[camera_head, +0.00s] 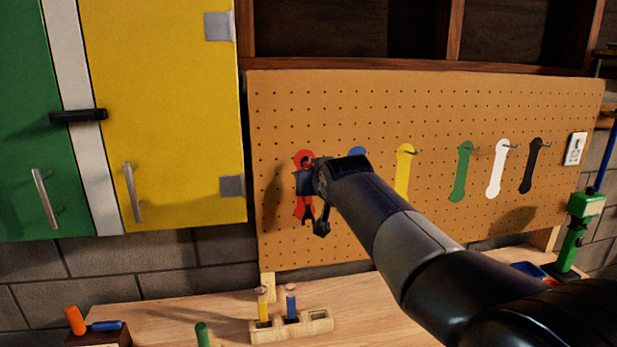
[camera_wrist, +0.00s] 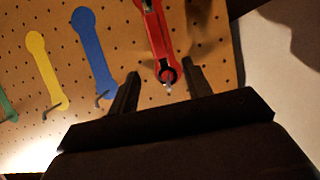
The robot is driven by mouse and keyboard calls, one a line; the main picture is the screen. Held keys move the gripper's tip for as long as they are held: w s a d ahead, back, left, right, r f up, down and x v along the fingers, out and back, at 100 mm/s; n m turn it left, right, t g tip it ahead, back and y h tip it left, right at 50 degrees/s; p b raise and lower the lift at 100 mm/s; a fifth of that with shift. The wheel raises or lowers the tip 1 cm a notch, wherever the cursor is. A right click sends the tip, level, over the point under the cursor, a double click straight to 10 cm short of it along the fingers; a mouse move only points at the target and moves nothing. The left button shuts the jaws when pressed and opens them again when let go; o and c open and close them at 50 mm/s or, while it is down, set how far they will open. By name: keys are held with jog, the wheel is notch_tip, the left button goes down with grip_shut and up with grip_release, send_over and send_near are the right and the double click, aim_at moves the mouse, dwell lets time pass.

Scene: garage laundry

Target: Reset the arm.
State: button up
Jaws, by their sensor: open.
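My gripper (camera_head: 313,203) is at the end of my arm, which reaches from the lower right toward the left part of the pegboard (camera_head: 380,220). In the wrist view its two fingers (camera_wrist: 160,72) are apart, with a red wrench-shaped tool (camera_wrist: 157,35) showing between and beyond them. The tool's ringed end is at a hook on the board. In the head view the red tool (camera_head: 303,158) is partly hidden behind my gripper. I cannot tell whether the fingers touch it.
Blue (camera_wrist: 95,55), yellow (camera_head: 404,170), green (camera_head: 461,172), white (camera_head: 497,168) and black (camera_head: 532,165) wrench shapes line the board. Green and yellow cabinets (camera_head: 160,120) stand left. The workbench (camera_head: 370,310) below bears a wooden holder (camera_head: 318,323) and a green tool (camera_head: 578,230).

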jog(key=p+x, duration=0.4)
jog(key=x, duration=0.6)
jog(key=shift+w+a+f, duration=0.1)
jog(key=shift+w+f, duration=0.1)
jog(key=shift+w, duration=0.15)
jog(key=shift+r, duration=0.2)
jog(key=shift+s+r, duration=0.1)
jog(key=shift+s, duration=0.25)
jog(key=shift+w, duration=0.1)
